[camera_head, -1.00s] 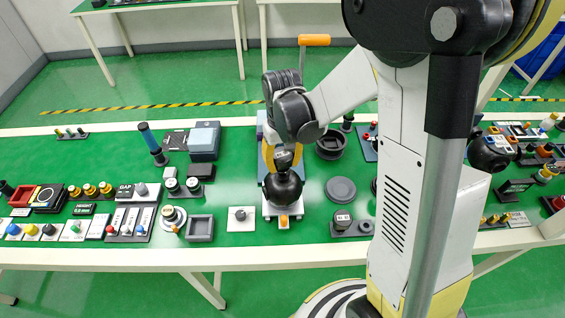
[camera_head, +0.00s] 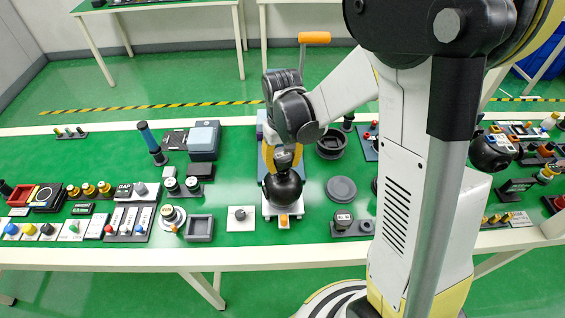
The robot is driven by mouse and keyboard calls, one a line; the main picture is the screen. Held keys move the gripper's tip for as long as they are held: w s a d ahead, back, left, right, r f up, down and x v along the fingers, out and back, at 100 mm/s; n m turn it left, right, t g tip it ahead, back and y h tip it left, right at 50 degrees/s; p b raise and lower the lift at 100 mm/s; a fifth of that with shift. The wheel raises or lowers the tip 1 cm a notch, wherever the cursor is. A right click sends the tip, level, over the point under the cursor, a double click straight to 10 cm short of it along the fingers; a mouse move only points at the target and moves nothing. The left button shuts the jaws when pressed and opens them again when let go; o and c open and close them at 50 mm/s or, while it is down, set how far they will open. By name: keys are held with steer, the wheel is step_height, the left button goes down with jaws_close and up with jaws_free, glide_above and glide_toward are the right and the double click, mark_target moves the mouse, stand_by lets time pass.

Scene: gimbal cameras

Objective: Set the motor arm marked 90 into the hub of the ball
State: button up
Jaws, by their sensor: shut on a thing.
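A black ball (camera_head: 284,188) sits on a light stand with an orange knob at its front, near the middle of the table. My gripper (camera_head: 284,150) points down just above the ball, its yellow fingers partly hidden by my wrist. It is shut on a small dark motor arm (camera_head: 284,158) at the top of the ball. The marking on this part is too small to read, and I cannot tell whether it is in the hub or only touching it. Another dark part with a pale label (camera_head: 343,219) stands in a holder to the right.
A grey round disc (camera_head: 341,189) and a dark round tray (camera_head: 331,145) lie right of the ball. A white plate with a knob (camera_head: 241,218) and a grey square tray (camera_head: 199,228) are to the left. Buttons and gauges crowd the left; green table shows between them.

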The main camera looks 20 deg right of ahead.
mark_target(283, 154)
steer(key=shift+f+b, duration=0.7)
steer(key=shift+f, duration=0.2)
steer(key=o, duration=1.4)
step_height(283, 154, up, 12)
steer(key=shift+r, duration=0.1)
steer(key=s+r+t+b, duration=0.1)
steer(key=s+t+b, duration=0.2)
steer(key=s+t, duration=0.4)
steer(key=s, duration=0.5)
steer(key=shift+s+r, duration=0.2)
steer(key=shift+s, duration=0.15)
